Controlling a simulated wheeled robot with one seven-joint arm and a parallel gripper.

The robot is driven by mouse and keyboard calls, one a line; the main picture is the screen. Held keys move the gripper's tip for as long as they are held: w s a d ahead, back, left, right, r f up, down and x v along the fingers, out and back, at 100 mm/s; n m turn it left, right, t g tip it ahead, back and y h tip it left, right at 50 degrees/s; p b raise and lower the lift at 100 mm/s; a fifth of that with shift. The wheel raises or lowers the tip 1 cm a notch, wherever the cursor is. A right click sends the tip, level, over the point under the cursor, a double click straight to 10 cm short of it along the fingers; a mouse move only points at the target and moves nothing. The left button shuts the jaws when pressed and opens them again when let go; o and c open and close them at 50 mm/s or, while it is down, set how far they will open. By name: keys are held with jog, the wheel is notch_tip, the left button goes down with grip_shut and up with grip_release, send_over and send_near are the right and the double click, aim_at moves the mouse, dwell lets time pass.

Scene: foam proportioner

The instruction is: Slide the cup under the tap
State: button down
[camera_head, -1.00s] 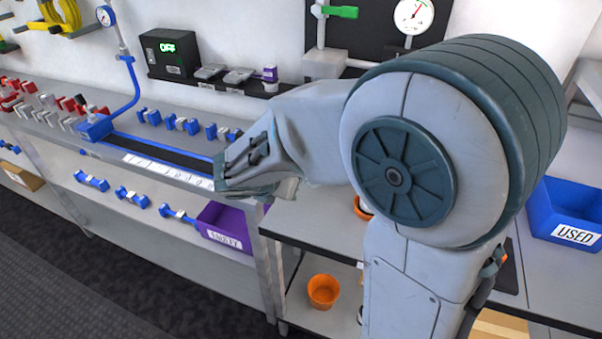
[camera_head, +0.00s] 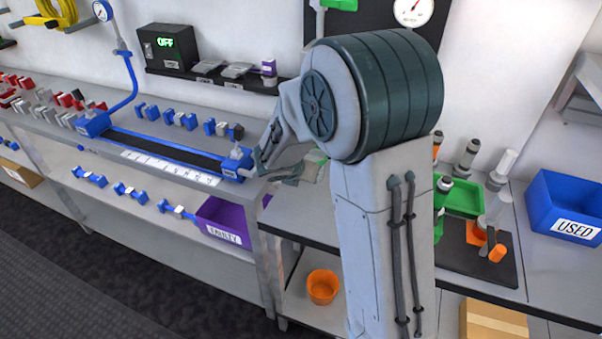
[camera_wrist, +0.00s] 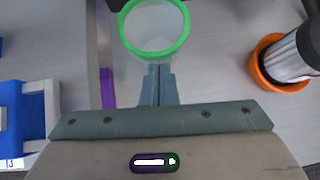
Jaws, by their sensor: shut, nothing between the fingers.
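The clear cup with a green rim (camera_wrist: 154,28) stands upright at the top middle of the wrist view, on the grey surface. In the head view a small pale green patch of it (camera_head: 316,157) seems to show beside my arm; the rest is hidden. My gripper (camera_wrist: 158,70) is shut and empty, its fingertips right at the near side of the cup. I cannot tell whether they touch it. My gripper also shows in the head view (camera_head: 268,160). The tap with a green handle (camera_head: 338,5) is at the top, its lower part hidden behind my arm.
A grey cylinder in an orange ring (camera_wrist: 284,62) stands right of the cup. A blue clamp block (camera_wrist: 28,118) is at the left, also seen in the head view (camera_head: 236,160). A purple strip (camera_wrist: 107,88) lies between. A green tray (camera_head: 462,197) sits farther right.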

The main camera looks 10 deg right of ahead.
jog(key=shift+w+d, duration=1.2)
jog(key=shift+w, duration=0.3)
jog(key=shift+s+a, duration=0.1)
jog(key=s+a, duration=0.3)
jog(key=shift+s+a+r, duration=0.1)
jog(key=shift+s+r, duration=0.15)
jog(key=shift+r, duration=0.05)
jog(key=v, duration=0.9)
jog(key=s+d+r+m+g, duration=0.25)
jog(key=s+d+m, duration=0.45)
jog(key=s+m, duration=0.4)
jog(key=s+a+m+g+y, duration=0.1)
jog(key=s+m+y, duration=0.4)
jog(key=s+m, duration=0.5)
jog(key=a+m, duration=0.1)
jog(key=m, duration=0.6)
jog(key=shift+s+r+g+y+p, duration=0.25)
jog(key=shift+s+g+y+p, duration=0.05)
jog(key=shift+s+g+p, duration=0.1)
